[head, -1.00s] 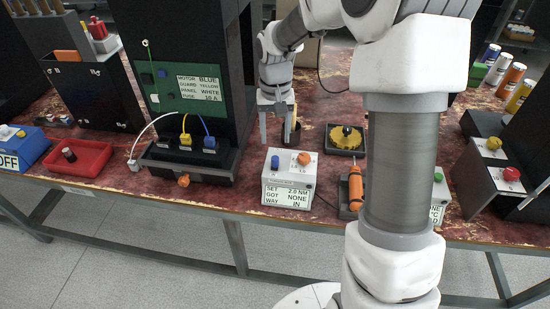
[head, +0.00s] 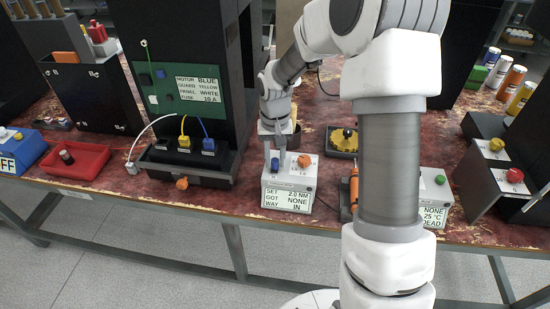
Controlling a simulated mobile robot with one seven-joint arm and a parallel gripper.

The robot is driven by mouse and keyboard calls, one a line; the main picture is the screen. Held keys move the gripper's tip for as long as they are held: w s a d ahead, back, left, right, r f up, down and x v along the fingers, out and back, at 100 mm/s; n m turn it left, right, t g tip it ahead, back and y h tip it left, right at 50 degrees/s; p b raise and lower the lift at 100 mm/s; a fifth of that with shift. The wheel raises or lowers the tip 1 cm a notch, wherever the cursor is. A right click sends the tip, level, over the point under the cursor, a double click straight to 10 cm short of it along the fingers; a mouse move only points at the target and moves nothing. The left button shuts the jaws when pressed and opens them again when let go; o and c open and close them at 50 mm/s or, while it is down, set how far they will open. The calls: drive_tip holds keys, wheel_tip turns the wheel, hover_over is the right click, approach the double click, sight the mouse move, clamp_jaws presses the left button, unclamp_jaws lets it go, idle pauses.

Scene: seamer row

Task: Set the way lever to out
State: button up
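The torque box (head: 290,181) is a pale box at the table's front edge. Its label reads SET 2.0 NM, GOT NONE, WAY IN. A blue lever (head: 275,165) stands at the left of its top and an orange knob (head: 304,160) at the right. My gripper (head: 275,153) points down at the blue lever, with its fingertips close around or just behind it. Whether the fingers touch or grip the lever is too small to tell.
An orange screwdriver (head: 353,188) stands in a holder right of the box, partly behind my arm. A yellow round part (head: 343,138) sits in a black tray behind. A black fixture with coloured plugs (head: 209,146) stands left. My arm hides the table's middle right.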

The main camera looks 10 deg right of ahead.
clamp_jaws()
drive_tip(key=shift+w, duration=0.1)
idle(1.0)
